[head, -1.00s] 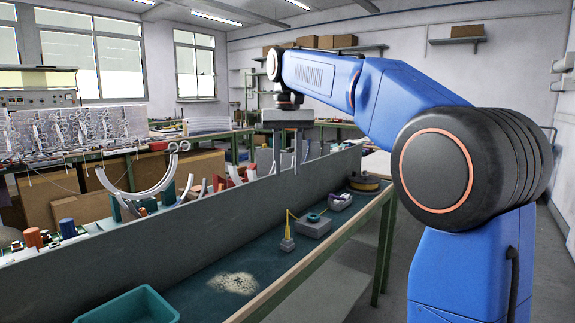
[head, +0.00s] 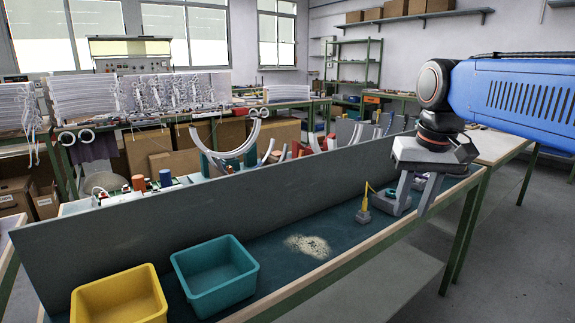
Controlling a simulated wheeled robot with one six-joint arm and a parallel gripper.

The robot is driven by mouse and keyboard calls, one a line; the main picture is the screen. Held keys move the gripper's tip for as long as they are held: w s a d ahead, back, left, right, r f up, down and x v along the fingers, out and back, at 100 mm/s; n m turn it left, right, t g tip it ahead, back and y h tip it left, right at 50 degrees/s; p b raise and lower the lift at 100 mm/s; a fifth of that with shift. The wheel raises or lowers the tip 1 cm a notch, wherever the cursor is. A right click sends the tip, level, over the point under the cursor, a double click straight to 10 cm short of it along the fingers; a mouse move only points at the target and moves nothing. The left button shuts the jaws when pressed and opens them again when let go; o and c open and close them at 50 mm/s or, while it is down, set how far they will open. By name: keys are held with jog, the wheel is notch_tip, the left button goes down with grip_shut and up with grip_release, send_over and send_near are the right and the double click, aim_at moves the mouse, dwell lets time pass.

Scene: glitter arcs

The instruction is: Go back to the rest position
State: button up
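My gripper (head: 412,211) hangs fingers-down at the right in the head view, under the end of my blue arm. Its two grey fingers stand apart and I see nothing held between them. In the picture it overlaps the right part of the bench, in front of a grey block (head: 393,202); I cannot tell its exact height above the bench.
A grey divider panel (head: 190,215) runs along the bench (head: 265,258). A teal bin (head: 216,277), a yellow bin (head: 120,300), a pale glitter-like patch (head: 308,245) and a small yellow-topped tool (head: 364,206) are on the near side. The floor at right is clear.

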jog(key=s+d+f+t, duration=0.2)
jog(key=s+f, duration=1.4)
jog(key=f, duration=0.3)
jog(key=shift+s+d+f+n, duration=0.15)
jog(key=shift+d+n, duration=0.05)
jog(key=shift+n, duration=0.2)
